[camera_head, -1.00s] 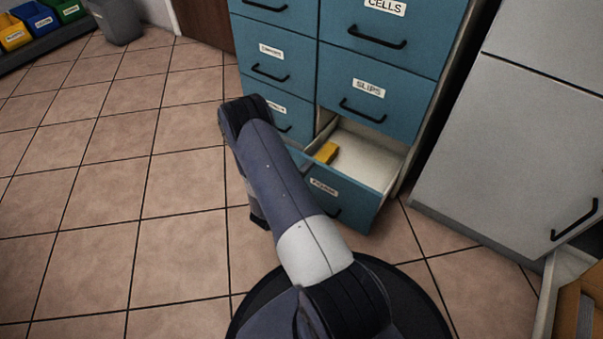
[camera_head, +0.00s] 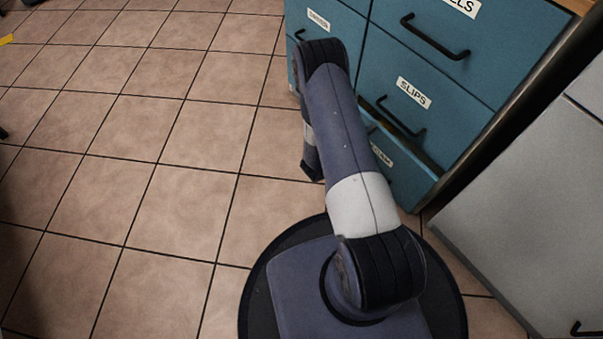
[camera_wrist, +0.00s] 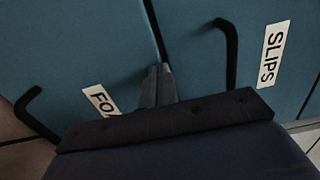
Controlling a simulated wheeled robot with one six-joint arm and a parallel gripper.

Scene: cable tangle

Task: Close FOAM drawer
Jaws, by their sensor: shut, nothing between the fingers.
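The FOAM drawer (camera_head: 407,178) is the bottom right drawer of the blue cabinet, under the SLIPS drawer. In the head view a narrow dark gap shows along its top edge, so it stands slightly out, and my arm hides its left part. In the wrist view its front (camera_wrist: 65,50) shows a handle and a label of which only "FO" can be read. My gripper (camera_wrist: 159,69) is shut and empty, its fingertips at the FOAM front near the seam with the SLIPS drawer. Whether they touch the front I cannot tell. My arm hides the gripper in the head view.
The SLIPS drawer (camera_head: 430,105) above is shut, with a black handle (camera_head: 400,117) sticking out. A grey cabinet (camera_head: 520,210) stands close on the right.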

